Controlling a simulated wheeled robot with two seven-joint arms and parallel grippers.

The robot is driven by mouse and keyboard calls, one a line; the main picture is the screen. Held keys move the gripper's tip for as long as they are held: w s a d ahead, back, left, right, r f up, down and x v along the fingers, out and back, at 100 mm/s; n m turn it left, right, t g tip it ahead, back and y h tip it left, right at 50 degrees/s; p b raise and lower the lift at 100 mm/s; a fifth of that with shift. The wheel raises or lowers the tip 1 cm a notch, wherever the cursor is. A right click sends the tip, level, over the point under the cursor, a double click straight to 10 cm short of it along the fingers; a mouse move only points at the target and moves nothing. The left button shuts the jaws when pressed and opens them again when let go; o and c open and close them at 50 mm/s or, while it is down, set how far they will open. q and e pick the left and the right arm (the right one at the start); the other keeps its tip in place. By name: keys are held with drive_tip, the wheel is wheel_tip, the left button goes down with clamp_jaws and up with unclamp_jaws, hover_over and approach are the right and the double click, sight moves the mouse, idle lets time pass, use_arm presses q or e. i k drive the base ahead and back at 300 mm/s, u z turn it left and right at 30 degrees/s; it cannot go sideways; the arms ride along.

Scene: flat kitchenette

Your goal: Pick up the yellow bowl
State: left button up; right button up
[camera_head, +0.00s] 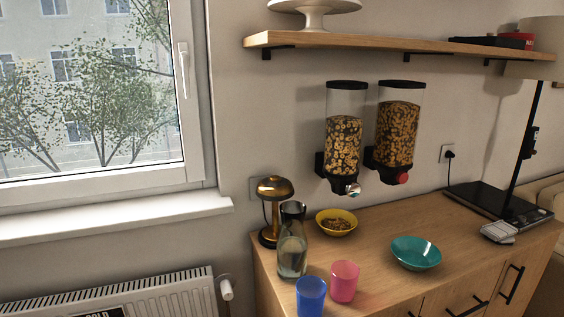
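The yellow bowl (323,216) stands upright on the wooden cabinet top, near the wall and below the left cereal dispenser. It holds brown cereal-like pieces (337,224). The carafe just left of it stands close to its left side; I cannot tell whether they touch. Neither of my grippers shows in the head view.
The wooden cabinet top (462,232) also bears a glass carafe (292,250), a gold lamp (275,188), a blue cup (311,297), a pink cup (344,282) and a teal bowl (416,252). Two cereal dispensers (344,140) (397,135) hang above. A radiator (160,298) stands left.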

sight(351, 219)
drive_tip(key=z, duration=2.15)
drive_tip(key=i, duration=1.8)
drive_tip(key=u, duration=3)
